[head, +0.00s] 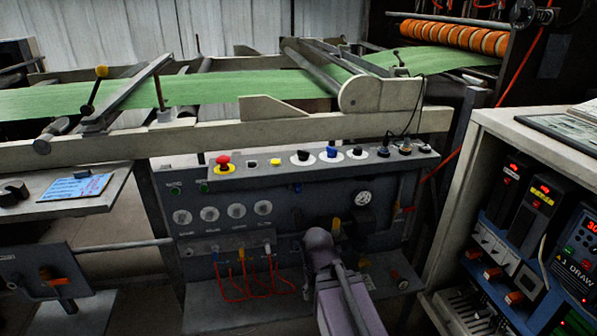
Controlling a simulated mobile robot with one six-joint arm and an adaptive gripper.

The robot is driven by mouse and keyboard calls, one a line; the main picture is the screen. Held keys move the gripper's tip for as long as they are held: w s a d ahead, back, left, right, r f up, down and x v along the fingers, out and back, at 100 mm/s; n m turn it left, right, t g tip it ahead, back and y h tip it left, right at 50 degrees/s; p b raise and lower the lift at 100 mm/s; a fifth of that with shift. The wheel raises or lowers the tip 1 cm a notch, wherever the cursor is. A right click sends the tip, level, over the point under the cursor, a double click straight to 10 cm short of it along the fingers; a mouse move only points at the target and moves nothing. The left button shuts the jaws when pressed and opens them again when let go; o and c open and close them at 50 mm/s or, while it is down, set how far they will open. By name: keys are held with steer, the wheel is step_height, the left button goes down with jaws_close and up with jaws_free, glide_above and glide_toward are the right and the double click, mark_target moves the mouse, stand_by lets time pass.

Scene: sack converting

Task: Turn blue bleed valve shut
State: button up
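A small blue handle (297,188) sits on the front of the grey machine panel, just under the sloped control strip. A blue knob (330,152) on a white disc stands on that strip. I cannot tell for sure which of the two is the bleed valve, or how far either is turned. My arm rises from the bottom centre, its grey rounded joint in front of the lower panel. My gripper's fingers do not show. The arm covers part of the panel below and right of the blue handle.
The control strip (400,160) also carries a red button (223,161) and black knobs. Below are a pressure gauge (362,198), a yellow handle (336,226), several round dials and orange hoses (243,280). A white cabinet (500,127) closes the right side. Green web runs above.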

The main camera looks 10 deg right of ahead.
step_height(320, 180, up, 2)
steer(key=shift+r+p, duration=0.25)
steer(key=shift+p, duration=0.5)
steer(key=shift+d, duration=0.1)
